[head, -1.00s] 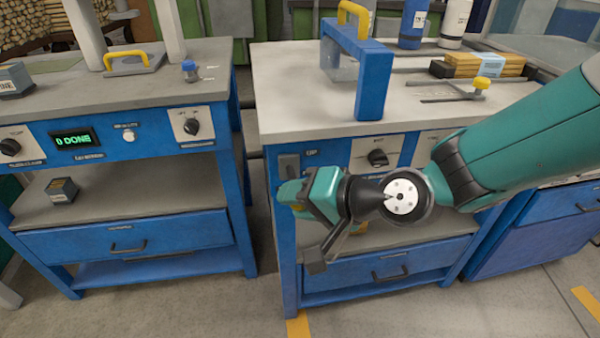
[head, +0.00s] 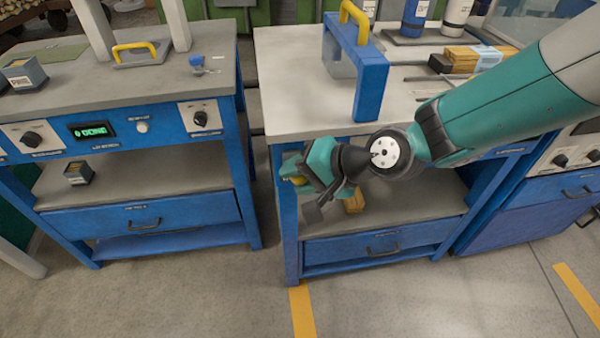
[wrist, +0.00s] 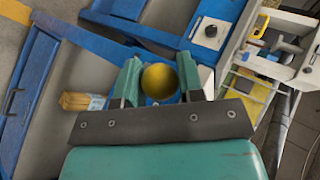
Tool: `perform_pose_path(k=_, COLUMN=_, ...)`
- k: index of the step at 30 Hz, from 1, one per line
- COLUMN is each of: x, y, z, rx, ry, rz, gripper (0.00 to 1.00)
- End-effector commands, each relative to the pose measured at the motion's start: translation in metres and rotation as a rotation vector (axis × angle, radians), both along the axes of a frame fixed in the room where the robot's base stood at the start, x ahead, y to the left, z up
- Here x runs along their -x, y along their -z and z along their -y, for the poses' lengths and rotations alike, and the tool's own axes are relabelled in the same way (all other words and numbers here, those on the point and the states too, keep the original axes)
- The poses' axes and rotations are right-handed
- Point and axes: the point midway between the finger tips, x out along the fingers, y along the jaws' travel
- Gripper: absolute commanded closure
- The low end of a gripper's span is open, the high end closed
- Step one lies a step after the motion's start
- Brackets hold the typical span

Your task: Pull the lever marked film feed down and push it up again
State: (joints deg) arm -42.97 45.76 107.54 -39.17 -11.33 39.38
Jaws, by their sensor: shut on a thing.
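A round yellow knob (wrist: 160,82) sits between the two fingers of my gripper (wrist: 159,72) in the wrist view. My gripper is shut on it. In the head view my gripper (head: 298,180) is at the left front of the middle blue bench (head: 290,235), below its top, and a little of the yellow knob shows there. The lever's shaft, slot and label are hidden behind my gripper and wrist, so I cannot read the marking or tell how far the lever is tilted.
A blue frame with a yellow handle (head: 372,85) stands on the bench top. Below are a shelf with a wooden bundle (head: 354,203) and a drawer (head: 350,250). A second bench with a green display (head: 90,130) stands left. Floor in front is clear.

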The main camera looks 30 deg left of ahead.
Motion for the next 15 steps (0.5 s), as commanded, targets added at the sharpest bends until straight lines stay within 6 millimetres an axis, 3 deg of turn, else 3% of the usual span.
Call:
perform_pose_path(k=6, x=-0.0026, y=-0.0040, z=-0.0021, rx=-0.010, ry=0.003, rz=0.009, gripper=1.00)
perform_pose_path(k=7, x=-0.0026, y=-0.0040, z=-0.0021, rx=-0.010, ry=0.003, rz=0.009, gripper=0.58)
perform_pose_path(k=9, x=-0.0024, y=-0.0038, z=-0.0019, rx=-0.009, ry=0.002, rz=0.009, gripper=0.42)
perform_pose_path(k=15, x=-0.0017, y=-0.0023, z=-0.0010, rx=-0.006, ry=0.003, rz=0.005, gripper=0.39)
